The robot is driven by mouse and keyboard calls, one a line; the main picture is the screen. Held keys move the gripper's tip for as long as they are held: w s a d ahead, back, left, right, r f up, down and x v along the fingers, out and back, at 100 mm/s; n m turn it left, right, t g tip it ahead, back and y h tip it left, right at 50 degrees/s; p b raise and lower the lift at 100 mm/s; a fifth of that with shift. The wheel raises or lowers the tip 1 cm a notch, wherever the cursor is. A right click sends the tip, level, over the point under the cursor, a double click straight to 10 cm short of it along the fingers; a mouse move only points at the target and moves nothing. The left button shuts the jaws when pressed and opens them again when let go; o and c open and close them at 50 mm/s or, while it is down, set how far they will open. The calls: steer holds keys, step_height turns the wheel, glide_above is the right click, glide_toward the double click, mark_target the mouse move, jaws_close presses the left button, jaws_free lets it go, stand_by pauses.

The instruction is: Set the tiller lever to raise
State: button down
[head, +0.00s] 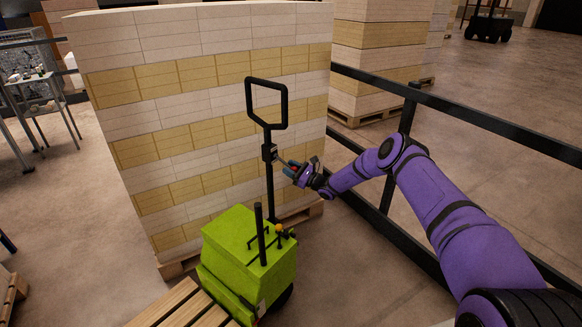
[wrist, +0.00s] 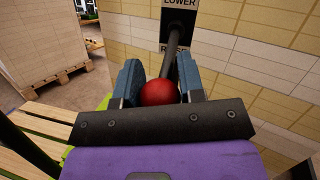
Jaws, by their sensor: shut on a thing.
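The tiller (head: 269,185) is a black upright post with a loop handle (head: 267,103) on the green pallet truck (head: 248,255). A small dark housing (head: 269,152) on the post carries the lever (head: 283,162). In the wrist view the lever (wrist: 172,55) is a dark rod ending in a red ball knob (wrist: 158,93). My gripper (head: 297,170) is shut on the knob, a blue finger on each side (wrist: 158,88). A LOWER label (wrist: 180,4) is above the dark slot; the label below, partly hidden by the rod, looks like RAISE. The lever's exact setting is unclear.
A tall stack of white and tan reams (head: 210,100) stands on a pallet right behind the tiller. A black railing (head: 405,130) runs along the right, close to my arm. A wooden pallet (head: 175,303) lies at the front left. Open floor (head: 350,275) shows right of the truck.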

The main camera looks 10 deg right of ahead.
steer(key=shift+f, duration=0.45)
steer(key=c, duration=0.8)
jaws_free()
steer(key=shift+o, duration=0.2)
steer(key=shift+w, duration=0.1)
steer(key=v, duration=1)
steer(key=shift+s+d, duration=0.25)
steer(key=shift+s, duration=0.05)
steer(key=shift+f, duration=0.1)
